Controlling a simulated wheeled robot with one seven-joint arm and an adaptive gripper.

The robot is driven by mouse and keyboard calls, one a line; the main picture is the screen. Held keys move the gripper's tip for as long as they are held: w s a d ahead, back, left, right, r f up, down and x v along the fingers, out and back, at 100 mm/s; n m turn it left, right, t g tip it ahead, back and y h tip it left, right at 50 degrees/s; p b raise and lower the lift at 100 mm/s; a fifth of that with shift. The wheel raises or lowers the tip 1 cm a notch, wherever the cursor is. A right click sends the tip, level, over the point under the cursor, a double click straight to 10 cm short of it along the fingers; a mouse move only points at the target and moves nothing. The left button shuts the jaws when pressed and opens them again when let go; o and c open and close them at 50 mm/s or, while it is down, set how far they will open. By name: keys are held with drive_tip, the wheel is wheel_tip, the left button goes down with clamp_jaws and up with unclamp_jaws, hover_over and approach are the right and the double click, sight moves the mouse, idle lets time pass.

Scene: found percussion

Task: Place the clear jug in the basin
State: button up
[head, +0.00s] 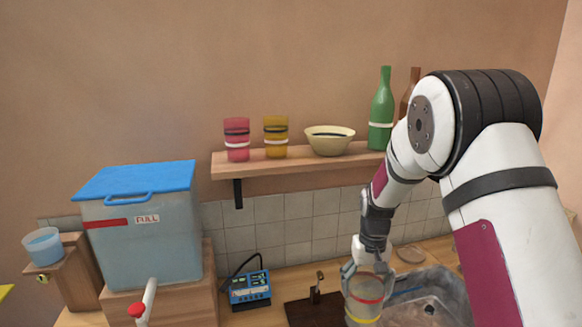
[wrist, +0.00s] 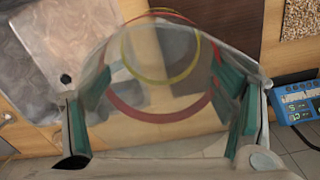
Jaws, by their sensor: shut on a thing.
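The clear jug (head: 363,299), with a red band and a yellow band, is held in my gripper (head: 366,273). In the wrist view the see-through jug (wrist: 150,92) fills the middle, between the green-padded fingers of my gripper (wrist: 165,105). The grey basin (head: 447,283) is sunk in the counter to the right of the jug in the head view, and the jug overlaps its left edge. In the wrist view the basin (wrist: 35,65) lies at the upper left, with a dark drain hole. The jug's height above the counter is hard to tell.
A blue meter (head: 250,290) and a large blue-lidded tank (head: 145,240) stand further left. A shelf (head: 285,163) above holds cups, a bowl and bottles.

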wheel_tip(320, 180, up, 6)
drive_tip(key=shift+f, duration=0.25)
wheel_tip(320, 180, down, 7)
drive_tip(key=shift+f, duration=0.1)
drive_tip(key=shift+s, duration=0.15)
